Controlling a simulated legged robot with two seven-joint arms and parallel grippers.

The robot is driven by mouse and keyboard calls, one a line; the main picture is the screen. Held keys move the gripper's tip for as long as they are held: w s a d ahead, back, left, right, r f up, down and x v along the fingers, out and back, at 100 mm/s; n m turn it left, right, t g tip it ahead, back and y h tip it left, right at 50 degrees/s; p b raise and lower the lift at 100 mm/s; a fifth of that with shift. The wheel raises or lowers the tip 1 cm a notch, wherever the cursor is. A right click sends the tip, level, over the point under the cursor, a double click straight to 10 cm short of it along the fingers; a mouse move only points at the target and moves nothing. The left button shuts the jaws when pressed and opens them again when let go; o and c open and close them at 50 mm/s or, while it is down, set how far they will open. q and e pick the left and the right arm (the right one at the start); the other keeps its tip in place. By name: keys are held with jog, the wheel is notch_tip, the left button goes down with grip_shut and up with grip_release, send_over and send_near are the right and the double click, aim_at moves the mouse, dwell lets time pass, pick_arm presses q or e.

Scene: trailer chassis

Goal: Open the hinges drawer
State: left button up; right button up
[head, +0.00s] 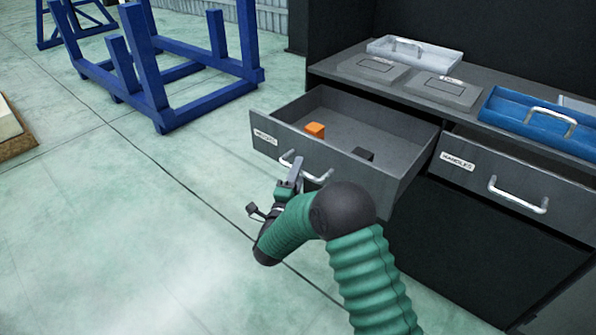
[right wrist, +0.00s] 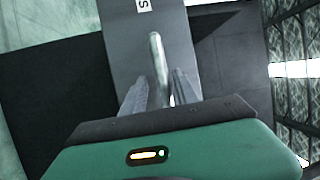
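The hinges drawer (head: 345,160) is the grey left drawer of the bench, and it stands pulled out. My right gripper (head: 296,172) is at the left part of this handle. In the right wrist view its two fingers (right wrist: 159,92) lie close on either side of the handle bar. My left gripper is not in view.
A handles drawer (head: 475,178) stands shut at the right. Grey bins (head: 415,52) and a blue tray (head: 540,122) are on the bench top. Blue frames (head: 165,75) stand on the floor at the upper left. The floor (head: 120,230) left of the drawer is clear.

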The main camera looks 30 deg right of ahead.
jog(key=shift+r, duration=0.15)
jog(key=shift+s+a, duration=0.2)
jog(key=shift+a, duration=0.05)
jog(key=p+v, duration=0.4)
jog(key=v, duration=1.2)
jog(key=shift+s+f, duration=0.15)
jog(key=shift+f, duration=0.1)
